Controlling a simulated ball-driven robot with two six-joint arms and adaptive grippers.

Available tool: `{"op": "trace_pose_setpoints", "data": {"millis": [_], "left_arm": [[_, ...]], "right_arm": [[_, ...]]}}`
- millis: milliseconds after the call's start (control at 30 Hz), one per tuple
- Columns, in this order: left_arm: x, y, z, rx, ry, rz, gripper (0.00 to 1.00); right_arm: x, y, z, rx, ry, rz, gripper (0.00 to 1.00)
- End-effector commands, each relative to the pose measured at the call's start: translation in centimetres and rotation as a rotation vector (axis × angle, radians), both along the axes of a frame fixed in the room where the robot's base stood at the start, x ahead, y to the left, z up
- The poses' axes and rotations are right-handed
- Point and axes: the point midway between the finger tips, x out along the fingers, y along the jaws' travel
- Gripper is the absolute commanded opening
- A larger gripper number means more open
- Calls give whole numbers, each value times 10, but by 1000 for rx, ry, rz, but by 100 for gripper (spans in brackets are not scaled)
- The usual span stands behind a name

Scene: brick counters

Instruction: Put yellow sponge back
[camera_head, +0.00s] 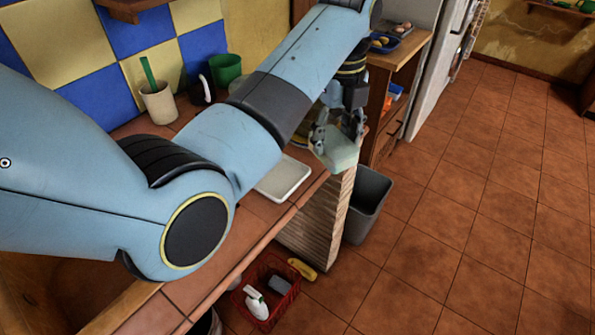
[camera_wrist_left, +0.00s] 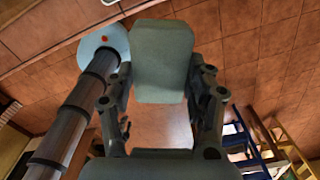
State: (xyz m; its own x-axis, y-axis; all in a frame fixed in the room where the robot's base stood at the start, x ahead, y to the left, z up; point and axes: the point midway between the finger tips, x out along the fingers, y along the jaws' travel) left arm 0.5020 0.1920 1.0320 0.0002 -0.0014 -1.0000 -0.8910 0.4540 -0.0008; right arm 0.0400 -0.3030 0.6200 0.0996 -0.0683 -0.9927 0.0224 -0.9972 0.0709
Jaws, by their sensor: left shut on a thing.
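My left gripper (camera_head: 338,125) is shut on a pale grey-green block, sponge-like in shape (camera_head: 340,152), and holds it near the counter's right end. In the left wrist view the block (camera_wrist_left: 162,58) sits upright between the two fingers of the gripper (camera_wrist_left: 160,95). Its colour looks pale green rather than clear yellow. A white shallow tray (camera_head: 284,179) lies on the tiled counter, left of and below the block in the head view. A yellow object (camera_head: 302,269) lies at the red basket's edge, too small to identify. My right gripper is out of view.
A red basket (camera_head: 258,310) with a white bottle stands on the floor below the counter. A grey bin (camera_head: 368,205) stands beside the counter's end. A beige cup (camera_head: 158,103) and green pot (camera_head: 225,68) stand at the wall. The floor at right is clear.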

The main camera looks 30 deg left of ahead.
Motion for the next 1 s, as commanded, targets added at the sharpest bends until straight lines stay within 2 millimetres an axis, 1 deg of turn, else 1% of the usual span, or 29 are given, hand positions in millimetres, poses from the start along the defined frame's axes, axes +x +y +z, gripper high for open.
{"op": "trace_pose_setpoints", "data": {"millis": [33,200,300,433,600,667,700,833,900,1000], "left_arm": [[-1,10,-4,5,2,2,23],[-4,53,-27,7,4,3,23],[-5,76,-42,5,3,2,23],[-6,99,-56,3,2,1,23],[-7,110,-66,1,0,0,23],[-7,110,-73,0,2,0,23],[-7,110,-79,0,2,1,23],[-7,110,-99,0,1,1,23],[-7,109,-104,0,0,0,23],[-7,109,-105,0,-1,0,23]], "right_arm": [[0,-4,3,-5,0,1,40],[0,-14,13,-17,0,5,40],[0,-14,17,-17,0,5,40],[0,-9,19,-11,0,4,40],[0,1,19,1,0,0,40],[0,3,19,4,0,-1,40],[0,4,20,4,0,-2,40],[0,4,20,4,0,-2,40],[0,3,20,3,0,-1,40],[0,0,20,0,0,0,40]]}}
